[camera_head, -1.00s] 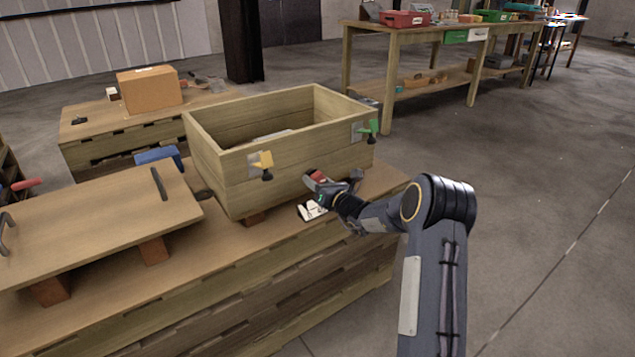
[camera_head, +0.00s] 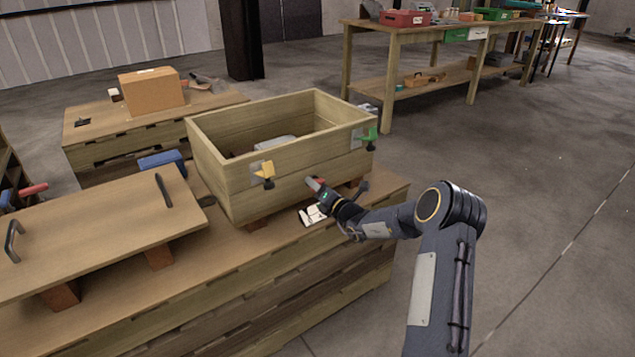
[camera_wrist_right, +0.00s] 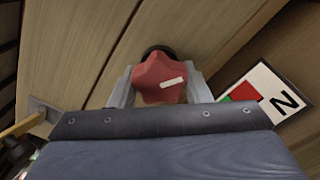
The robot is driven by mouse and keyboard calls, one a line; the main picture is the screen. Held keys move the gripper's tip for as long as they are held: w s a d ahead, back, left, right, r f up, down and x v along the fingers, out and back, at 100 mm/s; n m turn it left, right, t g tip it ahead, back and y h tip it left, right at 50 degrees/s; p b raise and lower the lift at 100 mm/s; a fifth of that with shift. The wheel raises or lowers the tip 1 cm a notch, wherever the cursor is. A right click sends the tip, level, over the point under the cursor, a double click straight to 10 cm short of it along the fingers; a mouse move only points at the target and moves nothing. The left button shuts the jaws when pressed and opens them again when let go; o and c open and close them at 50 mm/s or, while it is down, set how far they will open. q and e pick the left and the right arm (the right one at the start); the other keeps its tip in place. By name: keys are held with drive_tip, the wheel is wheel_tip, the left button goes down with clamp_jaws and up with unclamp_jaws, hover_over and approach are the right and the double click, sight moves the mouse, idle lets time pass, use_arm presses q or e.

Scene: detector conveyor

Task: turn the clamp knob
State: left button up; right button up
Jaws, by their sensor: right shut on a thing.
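The clamp knob is a red, lobed knob with a white stripe (camera_wrist_right: 160,80), at the front wall of the wooden crate (camera_wrist_right: 75,50). In the head view the red knob (camera_head: 314,183) shows only as a small patch low on the crate's front, partly hidden by my right gripper (camera_head: 322,190). In the right wrist view my right gripper (camera_wrist_right: 160,88) has a finger on each side of the knob and is shut on it. The white stripe tilts slightly up to the right. My left gripper is not in view.
A white card with a letter N and red and green patches (camera_wrist_right: 265,98) lies beside the knob. A wooden lid with dark handles (camera_head: 100,235) lies to the left.

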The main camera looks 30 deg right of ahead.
drive_tip(key=m+p, duration=0.1)
drive_tip(key=m, duration=0.1)
drive_tip(key=m+p, duration=0.4)
drive_tip(key=shift+r+m, duration=0.3)
drive_tip(key=shift+f+m+p, duration=0.1)
drive_tip(key=shift+m+p, duration=1.15)
drive_tip(key=shift+m, duration=0.65)
drive_tip(key=o, duration=1)
drive_tip(key=s+p, duration=0.1)
drive_tip(key=s, duration=0.6)
drive_tip(key=shift+s+d+p, duration=0.3)
drive_tip(key=shift+s, duration=0.1)
